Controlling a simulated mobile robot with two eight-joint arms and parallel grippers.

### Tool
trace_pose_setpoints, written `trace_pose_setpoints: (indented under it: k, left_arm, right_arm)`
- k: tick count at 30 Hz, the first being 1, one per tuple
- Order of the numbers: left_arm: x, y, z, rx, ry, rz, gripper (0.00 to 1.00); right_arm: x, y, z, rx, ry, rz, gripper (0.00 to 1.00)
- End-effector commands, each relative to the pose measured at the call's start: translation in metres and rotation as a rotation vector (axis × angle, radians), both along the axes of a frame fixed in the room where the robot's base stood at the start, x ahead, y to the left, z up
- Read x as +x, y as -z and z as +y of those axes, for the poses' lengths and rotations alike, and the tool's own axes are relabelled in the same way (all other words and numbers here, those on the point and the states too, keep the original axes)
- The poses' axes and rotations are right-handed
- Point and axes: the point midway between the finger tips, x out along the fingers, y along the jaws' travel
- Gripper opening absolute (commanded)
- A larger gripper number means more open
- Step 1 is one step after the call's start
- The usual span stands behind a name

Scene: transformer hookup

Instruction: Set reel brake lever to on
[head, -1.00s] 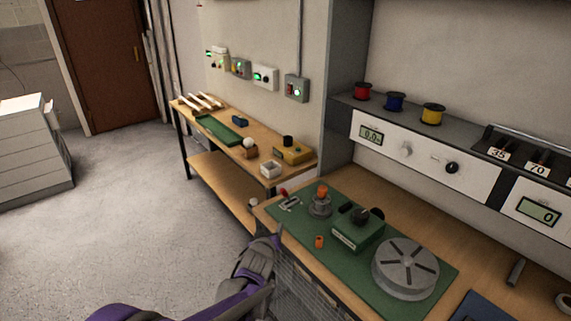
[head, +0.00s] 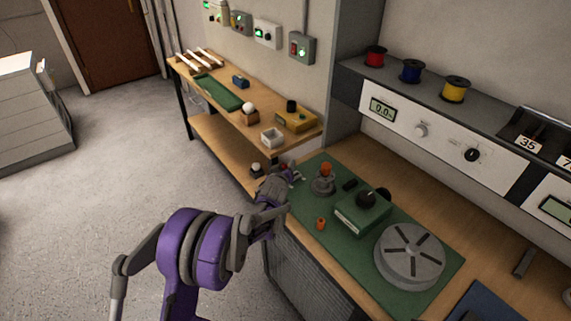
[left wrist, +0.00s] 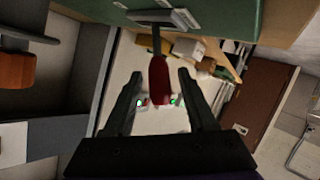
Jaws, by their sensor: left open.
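The lever with a red handle (left wrist: 158,82) shows in the left wrist view, on a dark stem rising from a grey plate (left wrist: 165,18) at the green mat. My left gripper (left wrist: 159,74) is open, with one finger on each side of the red handle and gaps visible on both sides. In the head view my left gripper (head: 283,184) is at the far left corner of the green mat (head: 312,252) and hides most of the lever. A bit of red (head: 283,166) shows just behind it. My right gripper is not in view.
On the mat stand a grey post with an orange top (head: 324,182), a green box with a black knob (head: 362,212), a small orange piece (head: 320,224) and a slotted grey disc (head: 410,256). A shelf with meters (head: 425,130) rises behind. A wooden bench (head: 215,100) stands farther left.

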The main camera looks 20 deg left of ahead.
Motion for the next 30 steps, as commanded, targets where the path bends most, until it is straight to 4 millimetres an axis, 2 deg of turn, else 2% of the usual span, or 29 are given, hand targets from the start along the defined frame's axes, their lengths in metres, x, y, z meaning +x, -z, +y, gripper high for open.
trace_pose_setpoints:
  k: [6,15,24,30]
  left_arm:
    - [0.016,0.006,0.002,0.000,0.000,0.000,0.57]
    - [0.017,0.007,0.002,0.000,-0.001,0.000,0.55]
    - [0.017,0.006,0.002,0.000,-0.001,0.000,0.01]
    - [0.017,0.006,0.002,0.000,-0.001,0.000,0.00]
  right_arm:
    - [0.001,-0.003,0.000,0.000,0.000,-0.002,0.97]
    - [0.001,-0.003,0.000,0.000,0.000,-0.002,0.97]
    - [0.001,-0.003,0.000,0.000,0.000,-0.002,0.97]
    - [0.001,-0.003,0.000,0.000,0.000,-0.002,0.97]
